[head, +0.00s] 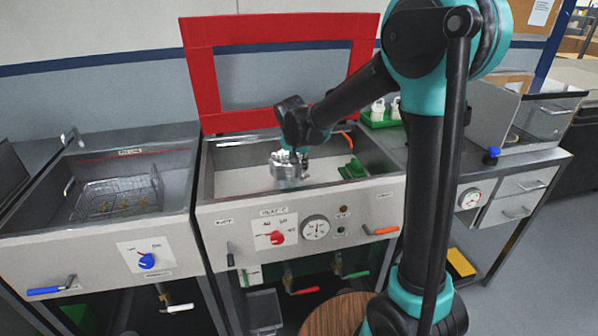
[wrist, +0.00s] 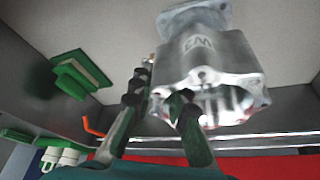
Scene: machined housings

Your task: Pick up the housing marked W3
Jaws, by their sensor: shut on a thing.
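The grey metal housing (head: 287,170) hangs under my gripper (head: 291,151) in the head view, within the middle basin. The wrist view shows the housing (wrist: 208,65) close up, with a marking on its side that reads as W3 upside down. My gripper (wrist: 160,90) is shut on the housing's rim: one finger is beside its outer wall, the other at its open bore. The housing's far side is hidden. I cannot tell for certain whether it is clear of the basin floor.
The middle basin (head: 234,182) has a raised red-framed lid (head: 202,75) behind it. A wire basket (head: 118,199) sits in the left basin. A green tray (head: 378,122) with white items stands behind right.

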